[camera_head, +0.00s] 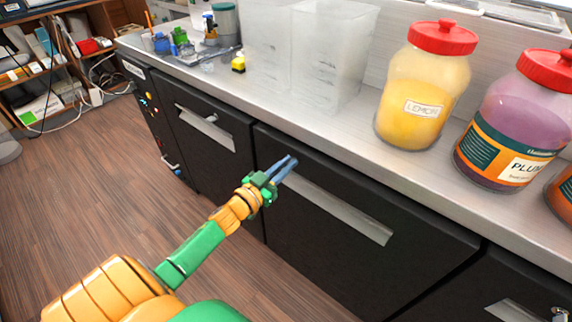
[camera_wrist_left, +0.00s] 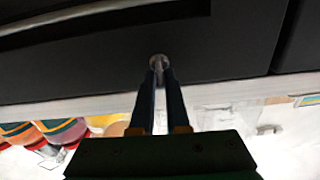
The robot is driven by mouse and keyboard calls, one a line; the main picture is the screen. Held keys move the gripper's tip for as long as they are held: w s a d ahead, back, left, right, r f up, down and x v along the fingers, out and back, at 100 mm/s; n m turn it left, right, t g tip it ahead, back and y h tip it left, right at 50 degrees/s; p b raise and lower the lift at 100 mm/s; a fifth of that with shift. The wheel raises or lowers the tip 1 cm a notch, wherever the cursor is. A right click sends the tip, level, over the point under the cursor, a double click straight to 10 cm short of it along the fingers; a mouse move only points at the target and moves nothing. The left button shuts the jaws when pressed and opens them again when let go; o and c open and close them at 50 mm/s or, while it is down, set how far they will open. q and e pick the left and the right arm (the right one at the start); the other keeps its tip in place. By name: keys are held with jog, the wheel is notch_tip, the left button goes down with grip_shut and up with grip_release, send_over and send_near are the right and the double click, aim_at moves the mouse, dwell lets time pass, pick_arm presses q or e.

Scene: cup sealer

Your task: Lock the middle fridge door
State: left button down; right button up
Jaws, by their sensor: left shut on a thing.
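The middle fridge door (camera_head: 340,230) is a black panel under the steel counter, with a long metal handle (camera_head: 340,209). It looks closed. My left gripper (camera_head: 288,167) is at the upper left part of this door, near the left end of the handle. In the left wrist view, which shows the scene upside down, its two blue fingers (camera_wrist_left: 158,75) are shut on a small round metal lock piece (camera_wrist_left: 157,61) on the black door face. The fingers hide this piece in the head view. I cannot tell how the lock is turned. My right gripper is not in view.
Another black door (camera_head: 205,130) is at the left, and one with a lock piece (camera_head: 560,314) at the lower right. The counter (camera_head: 330,125) above holds a lemon jar (camera_head: 425,88), a plum jar (camera_head: 515,120) and clear bins (camera_head: 325,55). Free floor (camera_head: 110,190) lies left.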

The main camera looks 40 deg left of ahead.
pick_arm(q)
jog(key=shift+m, duration=0.3)
jog(key=m, duration=0.3)
jog(key=shift+s+d+f, duration=0.1)
jog(key=shift+d, duration=0.15)
jog(key=shift+d+f+m+b, duration=0.15)
jog(key=shift+m+b, duration=0.2)
jog(key=shift+m, duration=1.95)
jog(key=shift+d+f+m+b, duration=0.1)
jog(key=shift+f+m+b, duration=0.2)
jog(key=shift+m, duration=2)
jog(key=shift+d+f+m+b, duration=0.1)
jog(key=shift+m+b, duration=0.3)
jog(key=shift+m, duration=1.9)
jog(key=shift+r, duration=0.1)
jog(key=c, duration=1.1)
grip_release()
jog(key=shift+o, duration=0.5)
jog(key=shift+a, duration=0.15)
